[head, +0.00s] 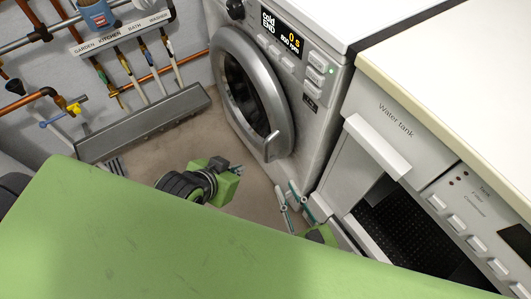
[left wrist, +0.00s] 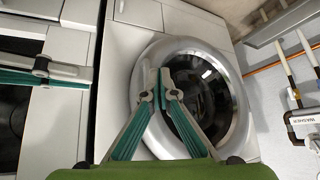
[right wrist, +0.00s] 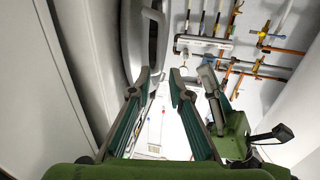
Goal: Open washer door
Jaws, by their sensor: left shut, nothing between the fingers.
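The white washer has a round silver door (head: 283,143) with dark glass. The door looks closed against the front, and its handle bulge is at the lower edge in the head view. It also shows in the left wrist view (left wrist: 225,65) and edge-on in the right wrist view (right wrist: 132,40). My left gripper (head: 238,169) is in front of the washer, left of the door's lower edge. Its fingers (left wrist: 158,85) are shut and empty, overlapping the door in the left wrist view; contact is not visible. My right gripper (head: 290,192) is open and empty, low beside the washer's lower front.
A water tank unit (head: 390,120) with an open dark bay stands right of the washer. Pipes and valves (head: 120,60) line the left wall above a grey trough (head: 150,122). Floor (head: 180,145) is free between trough and washer. My grippers are close together.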

